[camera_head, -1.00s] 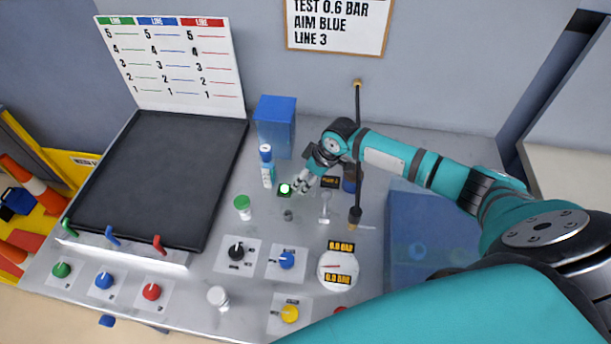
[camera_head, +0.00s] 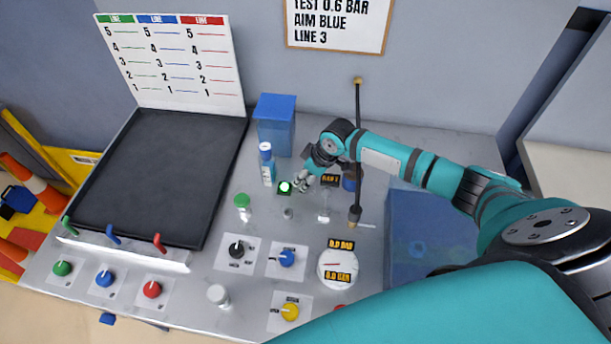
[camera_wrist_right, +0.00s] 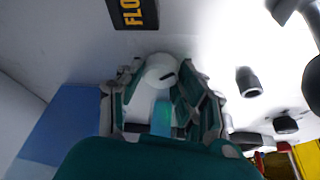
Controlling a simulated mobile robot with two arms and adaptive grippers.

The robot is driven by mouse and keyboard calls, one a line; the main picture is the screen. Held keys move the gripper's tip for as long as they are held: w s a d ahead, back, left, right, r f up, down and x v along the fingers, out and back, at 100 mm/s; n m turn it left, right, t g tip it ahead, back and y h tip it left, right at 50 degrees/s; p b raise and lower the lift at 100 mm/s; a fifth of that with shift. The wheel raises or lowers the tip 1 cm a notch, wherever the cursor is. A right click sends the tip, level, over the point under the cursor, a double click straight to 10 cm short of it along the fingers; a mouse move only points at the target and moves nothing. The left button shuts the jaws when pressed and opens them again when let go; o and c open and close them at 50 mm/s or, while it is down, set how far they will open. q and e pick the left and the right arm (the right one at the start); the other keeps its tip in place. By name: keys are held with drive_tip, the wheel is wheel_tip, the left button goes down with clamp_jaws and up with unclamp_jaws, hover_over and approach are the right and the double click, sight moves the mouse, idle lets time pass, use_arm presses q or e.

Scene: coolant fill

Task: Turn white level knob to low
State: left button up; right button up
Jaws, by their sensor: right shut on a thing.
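My right gripper (camera_head: 301,184) is low over the panel, beside a green-lit button (camera_head: 284,187) and the black flow label (camera_head: 330,181). In the right wrist view the gripper (camera_wrist_right: 158,80) has its fingers on both sides of a round white knob (camera_wrist_right: 160,68) with a short dark pointer mark, and is shut on it. The fingers and hand hide the knob in the head view, and its level scale cannot be read. My left gripper is not in view.
A green-capped vial (camera_head: 242,206) stands in front. An upright rod (camera_head: 357,150) and a blue translucent box (camera_head: 415,230) are on the right.

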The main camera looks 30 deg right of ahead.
drive_tip(key=shift+f, duration=0.1)
drive_tip(key=n+b, duration=0.2)
drive_tip(key=n+g+y+b, duration=0.1)
drive_tip(key=n, duration=0.1)
drive_tip(key=shift+w+d+f+n+b, duration=0.1)
drive_tip(key=shift+f+n+b, duration=0.05)
drive_tip(key=shift+n+b, duration=0.25)
drive_tip(key=n+g+b, duration=0.1)
drive_tip(key=n+b, duration=0.1)
drive_tip(key=n, duration=0.1)
drive_tip(key=n+g+y+b, duration=0.1)
drive_tip(key=n+b, duration=0.2)
drive_tip(key=shift+w+g, duration=0.15)
drive_tip(key=shift+g, duration=0.15)
drive_tip(key=n+g+b, duration=0.1)
drive_tip(key=n+b, duration=0.1)
drive_tip(key=n, duration=0.1)
drive_tip(key=n+g+b, duration=0.1)
drive_tip(key=n+b, duration=0.1)
drive_tip(key=shift+w+n+h, duration=0.1)
drive_tip(key=shift+n+h, duration=0.2)
drive_tip(key=shift+n, duration=0.1)
drive_tip(key=shift+r+n+g+h+b, duration=0.1)
drive_tip(key=shift+n+g+h+b, duration=0.4)
drive_tip(key=shift+n, duration=0.6)
drive_tip(key=shift+r+n+g+h+b, duration=0.1)
drive_tip(key=shift+n+g+b, duration=0.1)
drive_tip(key=shift+n+b, duration=0.7)
drive_tip(key=shift+n, duration=0.3)
